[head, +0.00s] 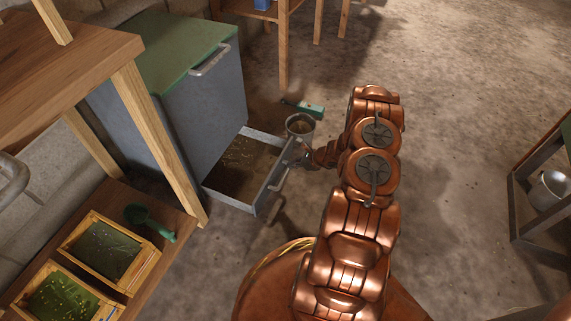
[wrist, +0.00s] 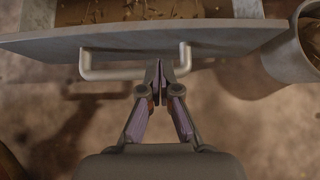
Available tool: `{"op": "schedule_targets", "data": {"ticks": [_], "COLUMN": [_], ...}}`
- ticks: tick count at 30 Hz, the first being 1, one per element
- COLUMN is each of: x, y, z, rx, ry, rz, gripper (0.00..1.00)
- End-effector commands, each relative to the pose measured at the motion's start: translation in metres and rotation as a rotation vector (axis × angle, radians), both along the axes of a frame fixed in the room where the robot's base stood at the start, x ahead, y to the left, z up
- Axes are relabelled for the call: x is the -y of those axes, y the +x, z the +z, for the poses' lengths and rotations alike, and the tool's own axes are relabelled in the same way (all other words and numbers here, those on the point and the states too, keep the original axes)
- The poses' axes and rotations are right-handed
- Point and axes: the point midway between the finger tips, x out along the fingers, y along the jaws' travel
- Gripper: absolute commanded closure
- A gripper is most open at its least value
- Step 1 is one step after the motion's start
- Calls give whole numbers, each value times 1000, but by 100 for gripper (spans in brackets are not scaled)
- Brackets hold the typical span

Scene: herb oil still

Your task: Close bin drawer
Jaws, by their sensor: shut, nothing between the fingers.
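The grey bin (head: 210,95) with a green lid (head: 172,52) stands at the left in the head view. Its low drawer (head: 262,200) is pulled out, with bits of dry plant matter on its floor. The drawer front also shows in the wrist view (wrist: 225,38), with a pale bar handle (wrist: 110,73) across it. My gripper (wrist: 160,66) is shut and empty, its fingertips at the handle near the drawer front. Whether the tips touch the handle or front I cannot tell. In the head view my gripper (head: 304,158) is small and partly hidden by my wrist.
A metal bucket (head: 300,126) stands close beside the drawer, with a green-handled tool (head: 303,108) behind it. A wooden table leg (head: 160,145) stands before the bin. Framed trays (head: 103,250) and a green scoop (head: 150,222) lie on a low shelf. Open floor (head: 460,130) lies at right.

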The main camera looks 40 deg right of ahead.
Motion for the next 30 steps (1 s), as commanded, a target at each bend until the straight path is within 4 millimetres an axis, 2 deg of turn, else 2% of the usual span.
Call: {"op": "schedule_targets", "data": {"ticks": [3,10,30], "x": [-7,-14,-15], "y": [12,25,30], "z": [-1,1,3], "rx": [1,2,2], "ry": [-2,-1,-1], "rz": [2,0,-5], "gripper": [100,100,100]}}
